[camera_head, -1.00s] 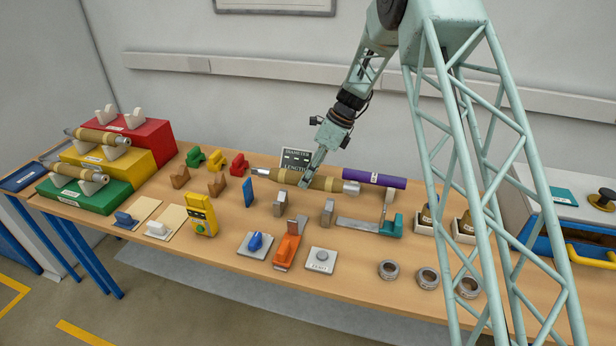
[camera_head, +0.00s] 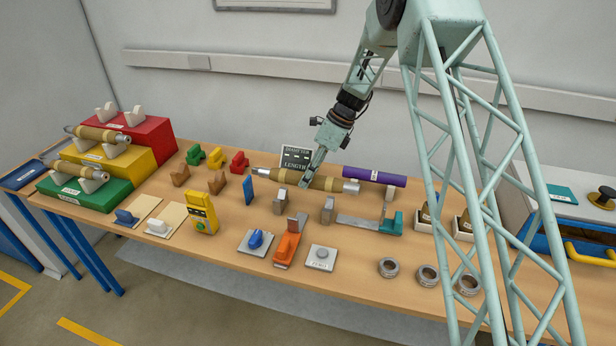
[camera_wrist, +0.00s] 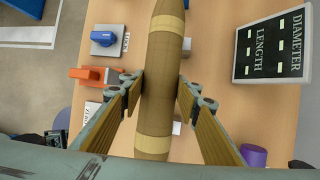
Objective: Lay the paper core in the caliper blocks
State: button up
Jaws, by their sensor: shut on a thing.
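The paper core (camera_head: 325,183) is a long brown tube with paler bands and silvery ends. My gripper (camera_head: 307,182) is shut on it near its middle, and the core lies roughly level above the table. In the wrist view the core (camera_wrist: 157,110) runs lengthwise between the two fingers (camera_wrist: 160,88). Two grey upright blocks stand below and in front of it, a left one (camera_head: 280,204) and a right one (camera_head: 328,210); I cannot tell for sure whether these are the caliper blocks. The core appears apart from them. A grey bar with a teal end (camera_head: 390,225) lies to the right.
A diameter and length display (camera_head: 296,157) stands behind the core. A purple roll (camera_head: 375,177) lies close to its right end. Stepped coloured stands (camera_head: 150,140) hold similar cores at left.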

notch_tip(320, 180, down, 7)
jog(key=b, duration=0.2)
dwell(1.2)
jog(key=shift+f, duration=0.45)
dwell(1.2)
jog(key=o, duration=1.4)
jog(key=shift+s, duration=0.1)
jog(key=shift+r, duration=0.1)
jog(key=shift+v, duration=5.95)
jog(key=shift+r, duration=0.1)
